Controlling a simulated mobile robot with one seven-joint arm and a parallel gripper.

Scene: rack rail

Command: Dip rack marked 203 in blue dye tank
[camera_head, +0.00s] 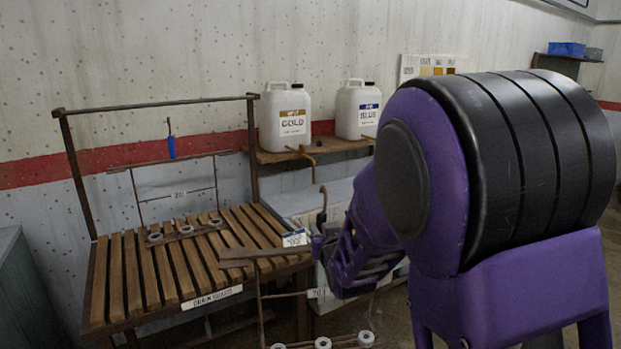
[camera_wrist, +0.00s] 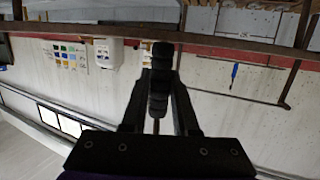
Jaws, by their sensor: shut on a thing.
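My gripper (camera_head: 323,243) is shut on the dark handle (camera_wrist: 160,75) of a hanging rack, right of the drain board. A hook stands above the jaws. The held rack's thin frame (camera_head: 261,300) hangs below, with a small tag (camera_head: 318,293) whose number I cannot read surely, and several pale rings (camera_head: 323,343) on its lower bar. A second tagged rack (camera_head: 179,193) is at the drain board, with rings near the slats. Pale tank tops (camera_head: 315,203) show behind my gripper, partly hidden by my arm. I cannot tell which is the blue dye tank.
The slatted drain board (camera_head: 190,262) with its rail (camera_head: 155,104) stands at the left. A shelf (camera_head: 270,155) holds a gold-labelled jug (camera_head: 285,118) and a blue-labelled jug (camera_head: 358,110). A small sign (camera_head: 294,239) is near my gripper.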

